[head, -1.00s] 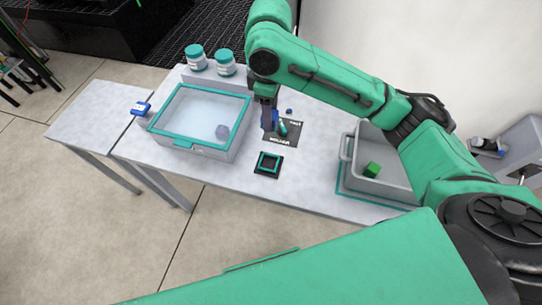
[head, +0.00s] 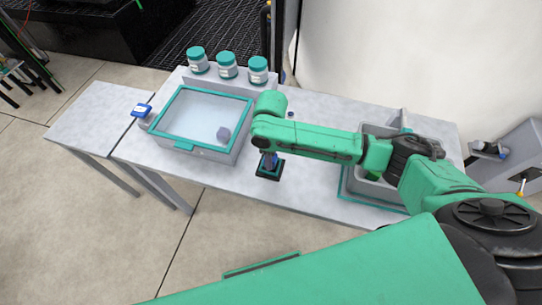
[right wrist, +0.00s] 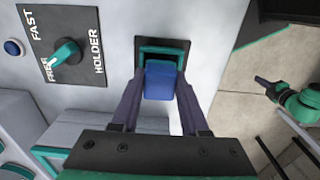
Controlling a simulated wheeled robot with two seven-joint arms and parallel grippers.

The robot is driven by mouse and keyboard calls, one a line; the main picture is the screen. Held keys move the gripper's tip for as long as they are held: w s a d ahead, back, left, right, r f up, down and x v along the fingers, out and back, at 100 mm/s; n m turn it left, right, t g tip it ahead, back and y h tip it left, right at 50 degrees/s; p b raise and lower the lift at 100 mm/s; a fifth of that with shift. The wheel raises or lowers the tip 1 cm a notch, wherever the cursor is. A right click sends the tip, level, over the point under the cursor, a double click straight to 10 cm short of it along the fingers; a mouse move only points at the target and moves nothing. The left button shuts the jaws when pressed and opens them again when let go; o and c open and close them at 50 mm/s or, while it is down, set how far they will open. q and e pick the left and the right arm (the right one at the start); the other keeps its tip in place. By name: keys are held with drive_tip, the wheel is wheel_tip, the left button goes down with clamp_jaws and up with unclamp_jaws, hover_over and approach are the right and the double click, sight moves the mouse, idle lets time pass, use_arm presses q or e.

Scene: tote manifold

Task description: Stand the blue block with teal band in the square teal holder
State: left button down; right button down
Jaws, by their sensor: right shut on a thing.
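My right gripper (head: 268,162) points down and is shut on the blue block (right wrist: 160,82), which shows between the two fingers in the right wrist view. The square teal holder (head: 269,173) is a black base with a teal rim on the table, right below the gripper. In the right wrist view the holder (right wrist: 171,43) lies just beyond the block, and the block covers its near side. I cannot tell whether the block's lower end is above the holder or inside it. The block's teal band cannot be made out. My left gripper is not in view.
A black panel with a teal knob (right wrist: 66,53) and a blue button (right wrist: 12,47) lie beside the holder. A teal-rimmed clear-topped bin (head: 180,146) stands left, several jars (head: 227,66) behind it. A grey tote (head: 369,133) stands right, partly behind my arm.

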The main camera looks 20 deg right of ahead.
drive_tip(key=shift+f, duration=0.3)
drive_tip(key=shift+f, duration=0.25)
drive_tip(key=shift+c, duration=2.1)
unclamp_jaws()
wheel_tip(320, 180, up, 13)
drive_tip(key=shift+r, duration=0.15)
